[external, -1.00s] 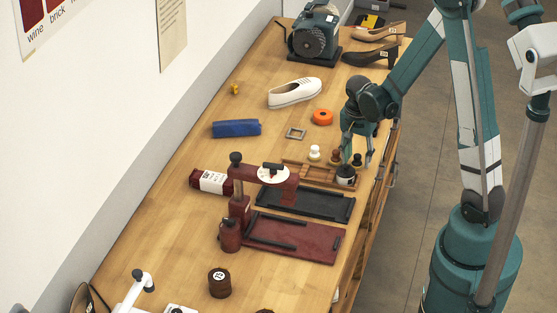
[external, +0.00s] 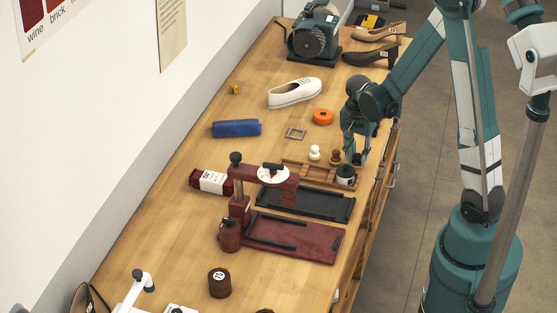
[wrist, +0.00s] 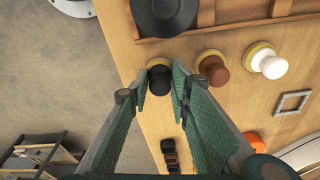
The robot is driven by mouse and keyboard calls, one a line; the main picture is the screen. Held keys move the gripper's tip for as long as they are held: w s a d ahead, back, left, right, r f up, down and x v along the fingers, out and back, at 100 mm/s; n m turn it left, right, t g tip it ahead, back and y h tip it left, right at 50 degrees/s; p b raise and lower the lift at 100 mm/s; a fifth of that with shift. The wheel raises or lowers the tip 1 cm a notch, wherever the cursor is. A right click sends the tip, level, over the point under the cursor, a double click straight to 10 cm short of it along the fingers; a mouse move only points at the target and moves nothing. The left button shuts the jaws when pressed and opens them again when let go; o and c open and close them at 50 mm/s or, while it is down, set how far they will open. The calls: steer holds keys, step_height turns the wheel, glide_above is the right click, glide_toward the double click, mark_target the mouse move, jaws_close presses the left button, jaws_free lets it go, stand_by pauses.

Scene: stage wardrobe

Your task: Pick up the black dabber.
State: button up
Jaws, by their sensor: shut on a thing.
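The black dabber (wrist: 159,80) has a dark knob and a yellowish rim. In the wrist view it sits between my two fingertips. My gripper (wrist: 158,84) is shut on it. In the external view my gripper (external: 356,156) points down at the right edge of the bench, and its fingers mostly hide the dabber. Whether the dabber touches the bench I cannot tell. A brown dabber (wrist: 213,68) and a white dabber (wrist: 271,64) stand in a row to its right in the wrist view.
A wooden tray (external: 318,182) with a black jar (external: 346,172) lies close by. An orange tape roll (external: 322,117), a metal square frame (external: 296,133) and a white shoe (external: 295,93) are farther back. A maroon press (external: 240,205) stands nearer the camera.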

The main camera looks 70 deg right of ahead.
mark_target(356, 155)
steer(key=shift+r+p, duration=0.6)
steer(key=shift+r, duration=4.3)
